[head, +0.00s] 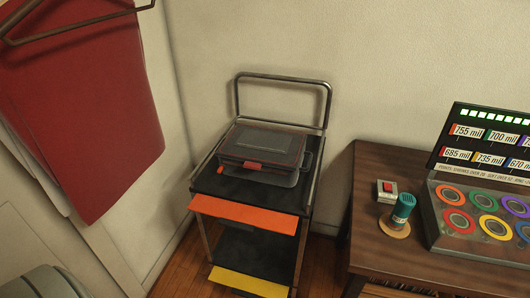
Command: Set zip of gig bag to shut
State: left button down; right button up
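A dark grey case (262,143) with a raised lid panel lies on the top shelf of a small metal cart; it looks like the gig bag. A red-orange tab (253,164) sits at the middle of its front edge. A small orange piece (221,170) shows at its front left corner and may be the zip pull. The lid looks down, but the zip line is too small to tell open from shut. Neither of my grippers is in view.
The cart (312,184) has an orange flap (245,213), a yellow lower edge (248,282) and a rear handle. At right, a wooden table (368,237) holds a red-button box (387,191), a teal cylinder (402,209) and a display panel (459,232). Red cloth (85,120) hangs at left.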

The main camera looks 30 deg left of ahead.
aim_at(221, 167)
jog(key=u, duration=1.3)
